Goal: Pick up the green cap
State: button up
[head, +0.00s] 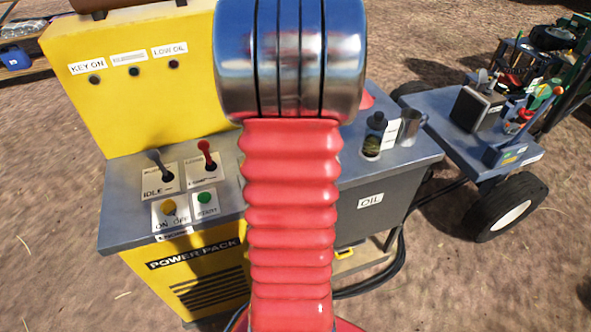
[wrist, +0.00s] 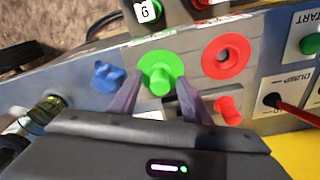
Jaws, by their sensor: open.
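The green cap (wrist: 160,80) shows in the wrist view, with a flat green disc or ring (wrist: 158,63) around or behind it, on the grey panel. My gripper (wrist: 156,91) is open, with one finger to the left of the cap and one to the right. I cannot tell whether either finger touches it. In the head view my arm stands in the middle of the picture, and neither the green cap nor the gripper can be seen there.
In the wrist view a red ring (wrist: 226,56) and a red cap (wrist: 229,110) lie right of the gripper. A blue cap (wrist: 108,77) is to its left, near a bottle (wrist: 44,108). A red lever (wrist: 291,107) rises at the right. A metal cup (head: 411,127) shows in the head view.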

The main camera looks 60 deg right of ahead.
jog(key=shift+c, duration=0.5)
grip_shut()
notch_tip(320, 180, up, 10)
jog(key=shift+r, duration=0.1)
dwell(0.5)
dwell(0.4)
